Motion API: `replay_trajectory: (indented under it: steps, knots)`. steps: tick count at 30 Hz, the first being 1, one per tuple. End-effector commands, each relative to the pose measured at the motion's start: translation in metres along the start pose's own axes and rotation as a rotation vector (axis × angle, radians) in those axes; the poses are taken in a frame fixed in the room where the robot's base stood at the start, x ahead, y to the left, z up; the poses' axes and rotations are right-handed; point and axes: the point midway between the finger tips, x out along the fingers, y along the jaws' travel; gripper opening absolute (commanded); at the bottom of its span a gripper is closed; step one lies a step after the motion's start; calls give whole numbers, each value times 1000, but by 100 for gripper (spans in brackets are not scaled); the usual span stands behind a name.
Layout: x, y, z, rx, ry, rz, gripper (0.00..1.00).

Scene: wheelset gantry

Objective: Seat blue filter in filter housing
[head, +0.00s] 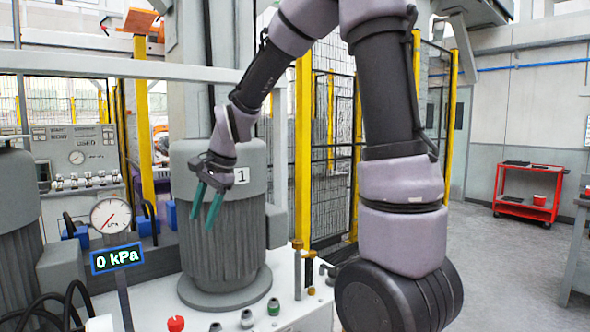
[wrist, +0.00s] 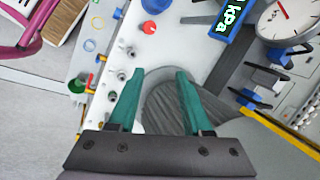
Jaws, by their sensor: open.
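My gripper (head: 208,207) is open and empty, with two green fingers pointing down in front of the grey ribbed motor marked 1 (head: 222,240). In the wrist view my gripper (wrist: 160,76) points toward the white bench top, with nothing between its fingers. I cannot clearly pick out the blue filter or the filter housing in either view. Several small blue parts with black handles stand behind the gauge, and one blue part (head: 145,226) shows in the head view. I cannot tell whether any is the filter.
A pressure gauge (head: 110,215) stands over a blue display (head: 117,257) reading 0 kPa. A red knob (head: 176,324) and several fittings line the white bench (wrist: 131,20). A red cart (head: 527,208) stands far right.

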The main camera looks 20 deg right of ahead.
Motion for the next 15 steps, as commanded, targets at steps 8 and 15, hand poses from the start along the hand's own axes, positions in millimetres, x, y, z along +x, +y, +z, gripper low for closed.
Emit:
replay_trajectory:
  steps: [8,15]
  knots:
    - [-106,59,-19,-238,156,-88,49]
    - [-168,122,-18,-434,292,-126,49]
